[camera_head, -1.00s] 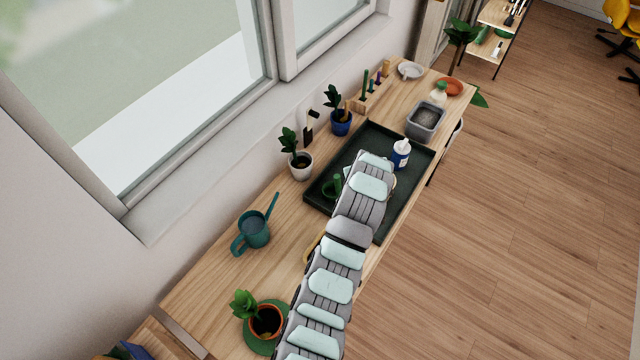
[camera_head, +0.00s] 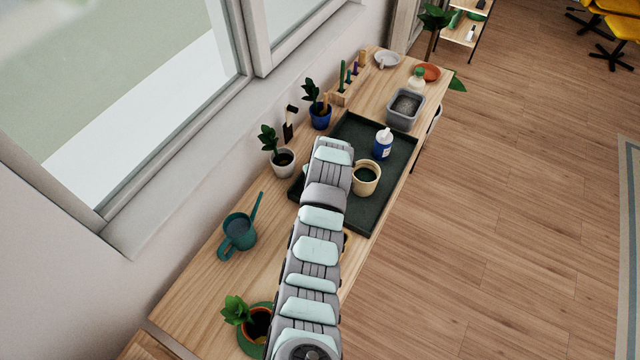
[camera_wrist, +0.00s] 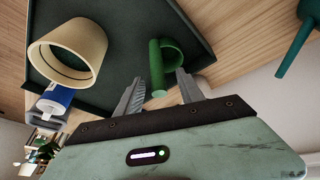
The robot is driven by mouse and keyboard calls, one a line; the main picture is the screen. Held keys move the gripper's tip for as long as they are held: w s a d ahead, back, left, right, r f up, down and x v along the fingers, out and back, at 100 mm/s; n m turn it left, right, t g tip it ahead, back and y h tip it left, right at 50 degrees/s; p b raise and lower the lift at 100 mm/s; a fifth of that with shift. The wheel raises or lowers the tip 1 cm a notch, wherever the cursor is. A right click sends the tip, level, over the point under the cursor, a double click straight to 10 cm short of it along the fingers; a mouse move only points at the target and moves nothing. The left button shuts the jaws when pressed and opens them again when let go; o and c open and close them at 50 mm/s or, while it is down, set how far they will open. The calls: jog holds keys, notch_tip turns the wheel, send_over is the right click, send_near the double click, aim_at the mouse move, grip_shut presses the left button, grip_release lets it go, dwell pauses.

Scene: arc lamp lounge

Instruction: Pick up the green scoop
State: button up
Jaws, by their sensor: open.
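The green scoop (camera_wrist: 157,66) lies in the dark green tray (camera_wrist: 120,30) in the wrist view, its handle end toward my gripper and its rounded part to the right. My gripper (camera_wrist: 160,78) is open, with one finger on each side of the scoop's handle. I see no clear contact between fingers and handle. In the head view my arm hides the scoop and most of my gripper; the tray (camera_head: 385,190) shows to its right.
A cream pot (camera_head: 366,178) and a blue-and-white bottle (camera_head: 383,143) stand in the tray. A grey bin (camera_head: 405,109) stands beyond the tray.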

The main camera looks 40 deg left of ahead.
jog(key=shift+x, duration=2.4)
jog(key=shift+d, duration=0.15)
grip_shut()
